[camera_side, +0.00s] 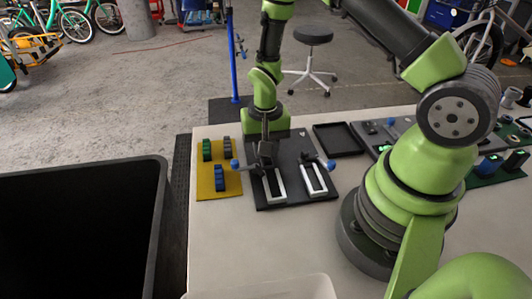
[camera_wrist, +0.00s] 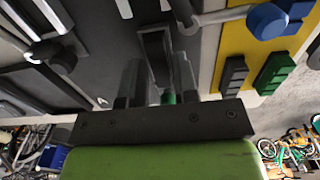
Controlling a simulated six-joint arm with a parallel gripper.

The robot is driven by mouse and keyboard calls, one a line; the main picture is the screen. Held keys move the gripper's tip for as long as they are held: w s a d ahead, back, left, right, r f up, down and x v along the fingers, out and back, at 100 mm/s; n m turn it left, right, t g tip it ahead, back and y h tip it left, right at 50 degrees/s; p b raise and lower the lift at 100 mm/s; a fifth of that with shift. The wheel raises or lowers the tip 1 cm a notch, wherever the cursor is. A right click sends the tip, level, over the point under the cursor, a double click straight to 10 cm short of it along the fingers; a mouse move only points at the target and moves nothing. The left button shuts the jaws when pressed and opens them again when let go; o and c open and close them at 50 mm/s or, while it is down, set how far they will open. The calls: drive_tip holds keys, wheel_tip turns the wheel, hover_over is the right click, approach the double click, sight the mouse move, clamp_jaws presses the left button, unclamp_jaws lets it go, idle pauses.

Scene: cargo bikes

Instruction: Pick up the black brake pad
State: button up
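The black brake pad (camera_side: 227,145) stands on the yellow board, right of the green pad (camera_side: 207,150) and behind the blue pad (camera_side: 219,178). In the wrist view the black pad (camera_wrist: 232,75) lies on the yellow board beside the green pad (camera_wrist: 275,72), to the right of my fingers. My gripper (camera_side: 265,150) points down over the dark fixture plate, right of the yellow board. In the wrist view my gripper (camera_wrist: 158,80) has its fingers apart. A dark upright part and a small green bit show between or beyond them; their contact is unclear. The black pad is outside the fingers.
The dark plate (camera_side: 270,202) carries two white-edged holders and levers with blue knobs. One blue knob (camera_side: 234,164) reaches over the yellow board (camera_side: 207,190); it also shows in the wrist view (camera_wrist: 268,20). A large black bin (camera_side: 155,200) stands left. An empty black tray (camera_side: 338,140) lies right.

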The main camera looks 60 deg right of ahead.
clamp_jaws()
drive_tip(key=shift+r, duration=3.5)
